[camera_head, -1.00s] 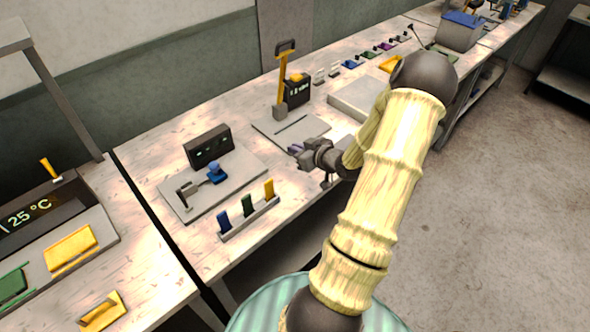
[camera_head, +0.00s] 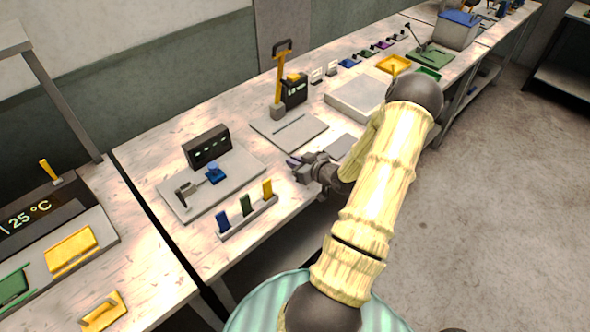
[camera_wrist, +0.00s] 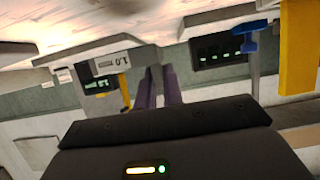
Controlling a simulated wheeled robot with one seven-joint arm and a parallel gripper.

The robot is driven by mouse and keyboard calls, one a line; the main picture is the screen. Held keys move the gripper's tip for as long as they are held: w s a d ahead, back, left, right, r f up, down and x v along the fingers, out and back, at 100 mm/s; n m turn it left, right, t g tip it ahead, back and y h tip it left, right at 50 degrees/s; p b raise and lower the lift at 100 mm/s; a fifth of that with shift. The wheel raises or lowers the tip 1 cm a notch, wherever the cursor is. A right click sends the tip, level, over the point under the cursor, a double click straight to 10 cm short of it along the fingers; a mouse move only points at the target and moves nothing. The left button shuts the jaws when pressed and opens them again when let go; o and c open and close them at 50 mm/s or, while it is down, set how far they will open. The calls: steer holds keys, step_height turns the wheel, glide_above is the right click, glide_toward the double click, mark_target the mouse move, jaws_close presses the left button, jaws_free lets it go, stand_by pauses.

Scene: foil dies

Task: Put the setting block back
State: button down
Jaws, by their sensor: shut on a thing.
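My gripper (camera_head: 292,162) is over the bench near its front edge, right of the block rack and in front of the plate with the yellow-handled lever. In the wrist view its two purple fingers (camera_wrist: 158,82) are shut on a pale grey block (camera_wrist: 112,62) marked "1.0", apparently the setting block. The block's outline merges with the grey plate behind it, and in the head view it cannot be made out. The gauge display (camera_head: 207,146) stands left on a grey base plate (camera_head: 238,185) with a blue clamp (camera_head: 214,174). The display also shows in the wrist view (camera_wrist: 218,51).
A rack (camera_head: 248,217) with blue, green and yellow pieces stands at the front edge, left of my gripper. The lever's plate (camera_head: 310,134), a dark display (camera_head: 296,90) and a pale slab (camera_head: 355,98) lie behind. Bare bench shows between the two plates.

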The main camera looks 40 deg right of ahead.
steer(key=shift+w+f+p, duration=0.15)
steer(key=shift+f+p, duration=0.3)
steer(key=shift+f, duration=1.6)
steer(key=shift+s, duration=0.2)
steer(key=shift+f, duration=0.15)
steer(key=c, duration=1.5)
jaws_free()
steer(key=shift+w+a, duration=0.1)
steer(key=shift+w, duration=0.05)
